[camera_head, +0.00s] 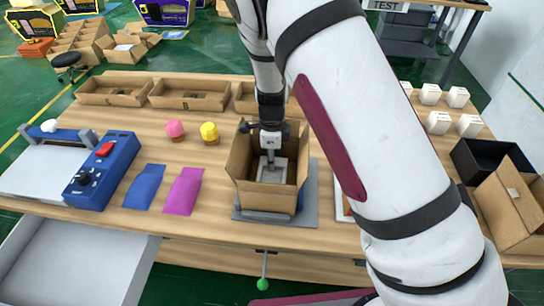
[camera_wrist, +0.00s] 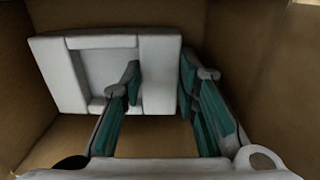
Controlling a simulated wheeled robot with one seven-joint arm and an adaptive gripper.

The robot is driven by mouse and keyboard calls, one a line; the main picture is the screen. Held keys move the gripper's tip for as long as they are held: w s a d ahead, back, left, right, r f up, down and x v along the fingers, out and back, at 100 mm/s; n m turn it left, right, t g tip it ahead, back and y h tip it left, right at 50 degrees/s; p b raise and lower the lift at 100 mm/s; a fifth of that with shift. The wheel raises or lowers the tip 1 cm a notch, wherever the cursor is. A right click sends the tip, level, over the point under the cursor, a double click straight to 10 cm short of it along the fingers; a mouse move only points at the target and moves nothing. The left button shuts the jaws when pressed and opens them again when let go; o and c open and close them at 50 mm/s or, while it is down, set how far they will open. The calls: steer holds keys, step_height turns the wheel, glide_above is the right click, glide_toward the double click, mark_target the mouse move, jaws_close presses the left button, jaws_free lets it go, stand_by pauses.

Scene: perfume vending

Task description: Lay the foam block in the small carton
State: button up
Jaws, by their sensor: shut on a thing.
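The small carton (camera_head: 262,197) stands open and upright on a grey plate (camera_head: 308,212) near the table's front edge. My gripper (camera_head: 270,152) reaches down into it from above. The pale foam block (camera_head: 277,170) is inside the carton walls. In the wrist view the foam block (camera_wrist: 85,70) is a light slab with a recess, lying slightly tilted in the picture. My gripper (camera_wrist: 160,68) is shut on its right-hand rim, one finger in the recess and one outside the edge. Brown carton walls (camera_wrist: 255,60) surround both. Whether the block touches the carton floor is unclear.
A blue device (camera_head: 108,170), blue and magenta pouches (camera_head: 183,192), and pink and yellow caps (camera_head: 209,131) lie to the left. Shallow trays (camera_head: 188,95) line the back. A black box (camera_head: 490,160) and another open carton (camera_head: 508,208) stand at the right.

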steer(key=o, duration=0.5)
